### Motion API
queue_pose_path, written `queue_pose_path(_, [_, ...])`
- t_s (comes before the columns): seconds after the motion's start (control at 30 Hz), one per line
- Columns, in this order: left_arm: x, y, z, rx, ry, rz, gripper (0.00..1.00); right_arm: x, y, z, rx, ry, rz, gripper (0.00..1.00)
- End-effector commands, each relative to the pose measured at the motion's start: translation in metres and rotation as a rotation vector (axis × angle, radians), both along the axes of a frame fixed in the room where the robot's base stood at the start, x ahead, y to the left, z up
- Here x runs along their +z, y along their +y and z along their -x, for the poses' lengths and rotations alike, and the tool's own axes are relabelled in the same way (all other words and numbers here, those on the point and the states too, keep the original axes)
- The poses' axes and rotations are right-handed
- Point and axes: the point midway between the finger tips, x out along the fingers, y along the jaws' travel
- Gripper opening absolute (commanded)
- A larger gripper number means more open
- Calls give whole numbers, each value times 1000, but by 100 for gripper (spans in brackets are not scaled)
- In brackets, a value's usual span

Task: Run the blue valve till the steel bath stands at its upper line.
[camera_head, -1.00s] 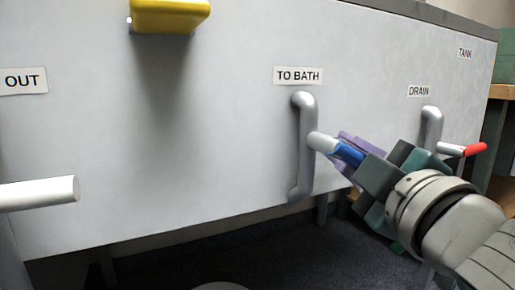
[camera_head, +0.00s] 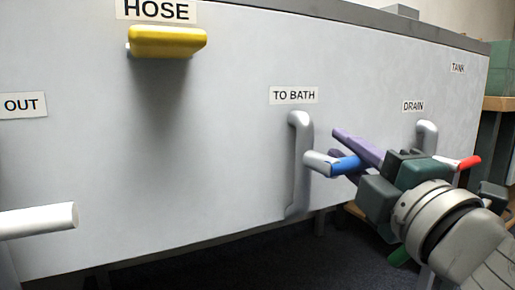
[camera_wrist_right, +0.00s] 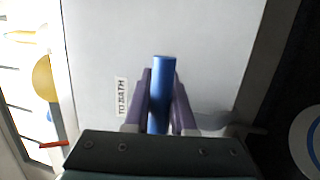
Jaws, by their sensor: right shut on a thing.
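The blue valve handle (camera_head: 347,165) sits on a grey pipe (camera_head: 300,165) under the TO BATH label (camera_head: 294,95) on the pale tank panel. My right gripper (camera_head: 345,154) reaches in from the right with its purple fingers around this handle, shut on it. In the right wrist view the blue handle (camera_wrist_right: 160,95) stands between the two purple fingers (camera_wrist_right: 161,82). I cannot make out the steel bath or its upper line in these views. My left gripper is not in view.
A red drain handle (camera_head: 470,162) is just right of my right gripper. A yellow hose handle (camera_head: 167,41) is at upper left, a white bar (camera_head: 38,220) at lower left. A light round thing (camera_wrist_right: 312,140) is cut off at the right wrist view's edge.

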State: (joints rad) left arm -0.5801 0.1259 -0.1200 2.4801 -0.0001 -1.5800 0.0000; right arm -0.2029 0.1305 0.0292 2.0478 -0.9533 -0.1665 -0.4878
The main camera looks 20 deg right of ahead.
Motion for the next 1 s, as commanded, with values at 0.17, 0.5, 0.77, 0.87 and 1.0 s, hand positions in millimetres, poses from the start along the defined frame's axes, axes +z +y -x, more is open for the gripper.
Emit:
queue_pose_path(0.17, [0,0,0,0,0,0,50,1,0,0,1,-1,6,0])
queue_pose_path(0.5, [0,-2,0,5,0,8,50,1,0,0,1,-1,5,45])
queue_pose_path(0.77, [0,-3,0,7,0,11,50,1,0,0,0,-2,3,53])
queue_pose_path(0.87, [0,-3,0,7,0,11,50,0,1,2,1,-1,2,53])
queue_pose_path(1.0, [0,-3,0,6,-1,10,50,-4,2,16,0,2,0,53])
